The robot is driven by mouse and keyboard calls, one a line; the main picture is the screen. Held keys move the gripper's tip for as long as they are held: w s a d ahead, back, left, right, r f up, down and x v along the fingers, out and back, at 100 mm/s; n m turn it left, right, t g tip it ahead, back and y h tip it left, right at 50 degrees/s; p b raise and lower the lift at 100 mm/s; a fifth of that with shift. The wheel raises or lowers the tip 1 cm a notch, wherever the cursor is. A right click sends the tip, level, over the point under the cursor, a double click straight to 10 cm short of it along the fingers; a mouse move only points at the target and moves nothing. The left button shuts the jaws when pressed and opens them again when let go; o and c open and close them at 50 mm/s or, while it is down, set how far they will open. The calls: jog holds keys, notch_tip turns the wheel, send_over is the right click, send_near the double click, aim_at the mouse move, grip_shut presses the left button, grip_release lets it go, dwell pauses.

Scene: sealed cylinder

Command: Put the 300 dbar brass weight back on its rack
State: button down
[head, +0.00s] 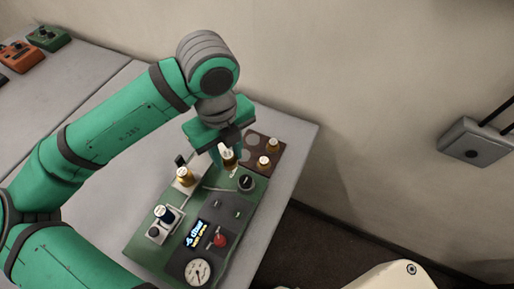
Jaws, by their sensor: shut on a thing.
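My gripper (225,155) points down over the back of the green panel. It is shut on a brass weight with a white top (228,154), which looks held above the panel, just left of the rack. Any marking on the weight is too small to read. The dark brown rack (279,155) lies at the back right of the panel. Two brass weights (272,145) (264,162) stand on its right part. Pale round empty spots show on its left part, close to my gripper.
The green panel (146,238) carries another brass weight (185,175) on a pale plate, a black knob (246,183), a lit display (196,234), a red knob (220,240) and a dial gauge (198,271). A wall box (475,143) hangs at right. Grey table is bare right of the panel.

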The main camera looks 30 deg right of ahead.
jog(key=s+m, duration=0.5)
jog(key=m, duration=0.2)
jog(key=w+d+f, duration=0.2)
jog(key=w, duration=0.2)
jog(key=w+d+f, duration=0.2)
jog(key=w+f, duration=0.1)
jog(key=w, duration=0.1)
jog(key=w+d+f, duration=0.2)
jog(key=w+f, duration=0.1)
jog(key=shift+w+f, duration=0.15)
jog(key=shift+w, duration=0.25)
jog(key=shift+w+f, duration=0.2)
jog(key=shift+f, duration=0.15)
jog(key=shift+w+d+f, duration=0.1)
jog(key=shift+w+f, duration=0.05)
jog(key=shift+f, duration=0.8)
jog(key=shift+w+d+f, duration=0.1)
jog(key=shift+w+f, duration=0.05)
jog(key=shift+f, duration=0.75)
jog(key=shift+f, duration=0.1)
jog(key=c, duration=1.3)
grip_release()
jog(key=shift+a, duration=0.1)
